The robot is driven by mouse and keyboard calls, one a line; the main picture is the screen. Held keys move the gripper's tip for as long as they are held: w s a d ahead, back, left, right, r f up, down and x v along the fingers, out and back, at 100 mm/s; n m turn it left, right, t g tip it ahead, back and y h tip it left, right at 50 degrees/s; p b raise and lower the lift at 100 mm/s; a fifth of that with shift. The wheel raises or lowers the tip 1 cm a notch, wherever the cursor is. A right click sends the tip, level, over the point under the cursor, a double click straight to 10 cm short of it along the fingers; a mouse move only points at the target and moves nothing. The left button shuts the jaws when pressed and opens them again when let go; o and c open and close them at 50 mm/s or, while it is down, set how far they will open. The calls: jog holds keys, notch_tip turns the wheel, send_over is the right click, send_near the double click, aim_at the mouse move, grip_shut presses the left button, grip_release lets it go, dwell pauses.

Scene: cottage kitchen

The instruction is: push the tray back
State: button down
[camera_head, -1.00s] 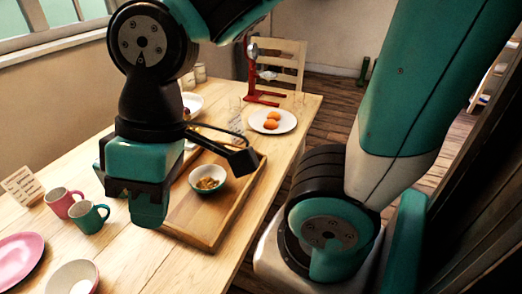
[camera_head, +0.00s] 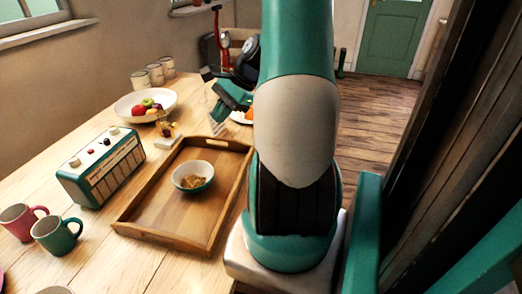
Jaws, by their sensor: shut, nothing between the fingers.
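The wooden tray (camera_head: 130,232) lies flat on the table with its right side near the table's right edge. It has raised walls and a handle slot in the far wall. A white and teal bowl (camera_head: 193,178) with brown food sits inside it. My gripper (camera_head: 218,114) is small in this view, past the far wall of the tray and apart from it. It is shut and empty, angled down to the left. My own arm hides the table beyond the tray's right side and part of the wrist.
A teal radio (camera_head: 102,168) stands left of the tray, with a pink mug (camera_head: 20,221) and a teal mug (camera_head: 57,235) nearer. A fruit bowl (camera_head: 146,105), cans (camera_head: 140,79) and a small card (camera_head: 219,122) are farther back. An orange item (camera_head: 240,118) shows beside my arm.

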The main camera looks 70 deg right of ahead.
jog(key=s+d+f+m+t+h+b, duration=0.1)
jog(key=s+d+f+m+t+h, duration=0.1)
jog(key=s+d+f+m, duration=0.55)
jog(key=s+d+f+m+t+h+b, duration=0.1)
jog(key=s+d+f+m, duration=0.1)
jog(key=s+d+m, duration=0.6)
jog(key=w+a+f+n, duration=0.1)
jog(key=f, duration=0.1)
jog(key=w+a+f+n, duration=0.1)
jog(key=w+f, duration=0.1)
jog(key=w+a+f+n, duration=0.1)
jog(key=w+f, duration=0.1)
jog(key=shift+w+a+f, duration=0.1)
jog(key=shift+w+f, duration=0.15)
jog(key=shift+f, duration=0.15)
jog(key=shift+w+a+r, duration=0.1)
jog(key=shift+w, duration=0.5)
jog(key=shift+w+a+r, duration=0.1)
jog(key=shift+w, duration=1.05)
